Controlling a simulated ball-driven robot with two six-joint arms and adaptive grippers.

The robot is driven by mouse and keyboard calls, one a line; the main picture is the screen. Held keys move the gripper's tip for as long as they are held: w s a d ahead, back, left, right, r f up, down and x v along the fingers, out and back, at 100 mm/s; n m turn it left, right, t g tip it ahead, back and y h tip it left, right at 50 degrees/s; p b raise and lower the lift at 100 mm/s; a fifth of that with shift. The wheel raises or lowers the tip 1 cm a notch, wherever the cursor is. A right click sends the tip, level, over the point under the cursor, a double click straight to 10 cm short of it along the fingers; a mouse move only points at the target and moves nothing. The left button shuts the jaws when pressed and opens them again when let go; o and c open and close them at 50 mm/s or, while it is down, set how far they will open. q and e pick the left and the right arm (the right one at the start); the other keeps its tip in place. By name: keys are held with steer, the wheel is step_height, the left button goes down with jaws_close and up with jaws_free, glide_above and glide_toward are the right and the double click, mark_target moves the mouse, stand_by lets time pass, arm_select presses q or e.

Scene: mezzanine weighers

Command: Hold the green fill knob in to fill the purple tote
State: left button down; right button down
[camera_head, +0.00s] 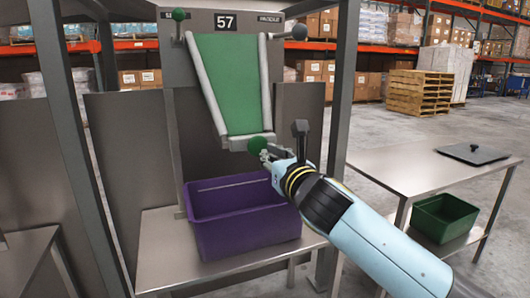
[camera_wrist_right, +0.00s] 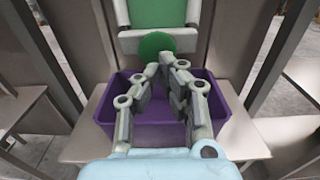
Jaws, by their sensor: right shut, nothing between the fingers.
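The green fill knob (camera_head: 257,145) is a round ball at the lower end of the green chute (camera_head: 235,85). It also shows in the wrist view (camera_wrist_right: 155,43), just beyond my fingertips. My right gripper (camera_head: 266,156) is shut and empty, with its tips at the knob's lower right; I cannot tell whether they touch it. Its fingers fill the middle of the wrist view (camera_wrist_right: 167,64). The purple tote (camera_head: 248,232) stands on a metal shelf below the chute, and no contents show in the visible part of it. My left gripper is out of view.
A second green ball (camera_head: 178,14) and a grey ball (camera_head: 299,31) flank the "57" sign (camera_head: 225,21). Grey posts (camera_head: 340,110) stand either side of the station. A metal table (camera_head: 430,165) at right has a dark plate (camera_head: 474,154) on top and a green bin (camera_head: 443,217) below.

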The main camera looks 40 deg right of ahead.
mark_target(261, 147)
steer(key=x, duration=0.3)
steer(key=shift+w, duration=0.15)
steer(key=p+x, duration=0.1)
steer(key=x, duration=0.2)
steer(key=shift+w+d+r, duration=0.1)
steer(key=shift+w, duration=0.15)
steer(key=shift+r, duration=0.2)
stand_by(1.1)
steer(key=shift+f, duration=0.25)
stand_by(5.1)
